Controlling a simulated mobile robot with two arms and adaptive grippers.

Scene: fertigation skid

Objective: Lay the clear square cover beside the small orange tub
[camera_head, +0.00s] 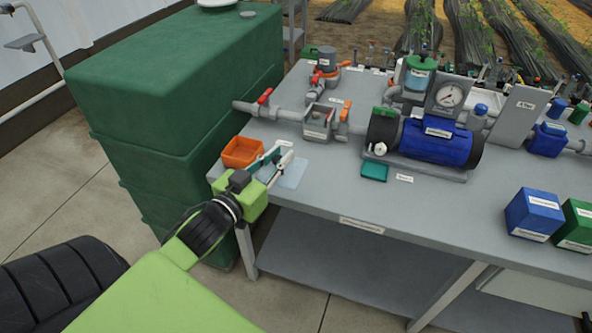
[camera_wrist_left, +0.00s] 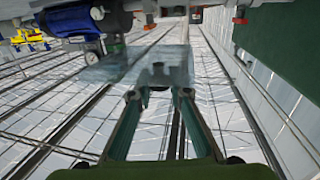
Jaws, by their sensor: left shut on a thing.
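The clear square cover (camera_head: 291,174) is a pale, see-through sheet at the left end of the grey bench. It also shows in the left wrist view (camera_wrist_left: 150,66), at the fingertips. My left gripper (camera_head: 281,155) is shut on it; in the left wrist view the two fingers (camera_wrist_left: 158,96) meet its near edge. The small orange tub (camera_head: 242,152) stands on the bench corner, just left of the gripper and cover. I cannot tell whether the cover touches the bench top. My right gripper is not in view.
A grey pipe run with red-handled valves (camera_head: 264,97) lies behind the tub. A blue pump (camera_head: 438,143) and a small teal tray (camera_head: 374,172) are to the right. The front bench strip (camera_head: 330,195) is clear.

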